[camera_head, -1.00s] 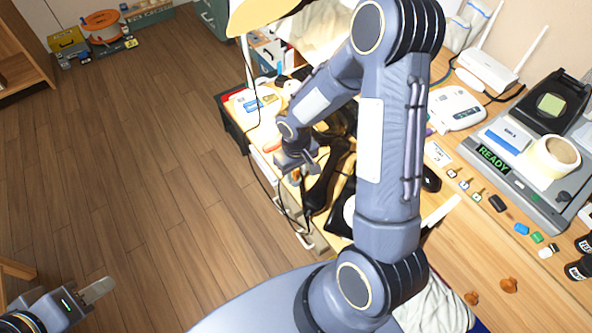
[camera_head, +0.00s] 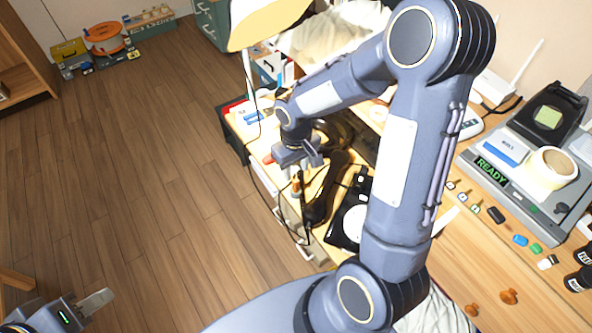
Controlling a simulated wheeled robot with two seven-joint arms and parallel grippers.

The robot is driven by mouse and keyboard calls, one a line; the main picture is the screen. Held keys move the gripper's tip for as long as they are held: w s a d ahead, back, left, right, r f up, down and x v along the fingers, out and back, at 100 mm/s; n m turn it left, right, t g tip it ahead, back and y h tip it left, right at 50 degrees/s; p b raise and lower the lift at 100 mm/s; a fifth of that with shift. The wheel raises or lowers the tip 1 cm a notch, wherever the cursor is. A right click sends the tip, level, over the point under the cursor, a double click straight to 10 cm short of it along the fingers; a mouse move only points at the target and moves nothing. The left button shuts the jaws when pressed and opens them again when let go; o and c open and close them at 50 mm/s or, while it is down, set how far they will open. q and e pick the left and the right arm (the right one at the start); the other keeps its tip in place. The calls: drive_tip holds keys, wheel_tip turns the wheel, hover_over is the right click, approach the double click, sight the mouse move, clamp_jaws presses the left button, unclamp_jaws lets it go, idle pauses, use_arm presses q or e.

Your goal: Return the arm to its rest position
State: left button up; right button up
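My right arm crosses the middle of the view, and its gripper (camera_head: 300,163) hangs over the left edge of the wooden desk (camera_head: 480,262). The finger gap is too small to read. A black phone (camera_head: 338,236) with a pale round dial stands below and to the right of that gripper, partly behind my arm. A long black handset (camera_head: 325,190) lies to the left of the phone, just below the gripper. I cannot tell whether they touch. My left gripper (camera_head: 98,302) is low at the left over the floor, apart from everything; its finger opening is unclear.
A lamp with a yellowish shade (camera_head: 262,22) stands close to my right forearm. A device marked READY (camera_head: 492,171), keys and small coloured pieces lie on the right of the desk. Dark cords hang off the desk's left edge. The wooden floor (camera_head: 130,180) at left is clear.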

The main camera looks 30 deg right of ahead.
idle(0.4)
drive_tip(key=s+a+r+m+t+y+p, duration=0.2)
drive_tip(key=s+a+r+t+y+p, duration=0.1)
drive_tip(key=s+r, duration=1.4)
wheel_tip(320, 180, up, 3)
drive_tip(key=a+t+p, duration=0.1)
drive_tip(key=t, duration=0.1)
drive_tip(key=shift+m+t+y, duration=0.3)
drive_tip(key=shift+m+y, duration=0.1)
drive_tip(key=shift+f, duration=0.1)
